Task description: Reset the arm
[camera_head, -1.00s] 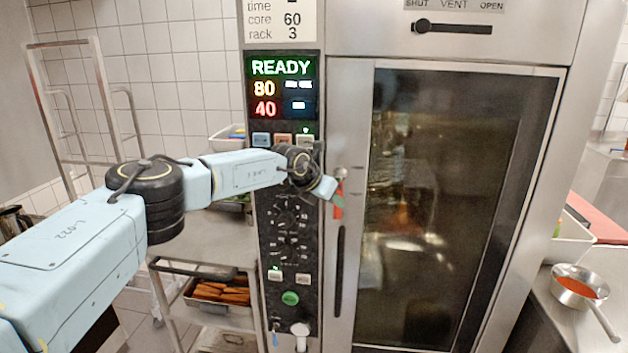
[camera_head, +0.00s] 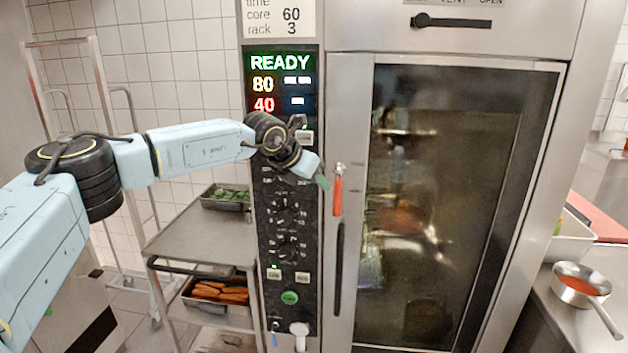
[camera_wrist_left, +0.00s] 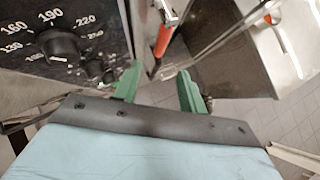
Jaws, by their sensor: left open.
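My left arm, pale blue with black joints, comes in from the left and reaches across the front of the oven's control panel. My left gripper (camera_head: 322,182) is just left of the oven's red door handle (camera_head: 338,195). In the left wrist view its two green fingers stand apart with an empty gap between them (camera_wrist_left: 158,82). The red handle also shows there (camera_wrist_left: 164,39), beyond the fingertips and apart from them. My right gripper is in neither view.
The oven door (camera_head: 445,200) is shut. The control panel (camera_head: 288,225) has knobs behind my wrist. A steel trolley (camera_head: 195,238) holds a tray of greens (camera_head: 226,197) and, lower, carrots (camera_head: 220,292). A pan of red sauce (camera_head: 580,287) sits on the right counter.

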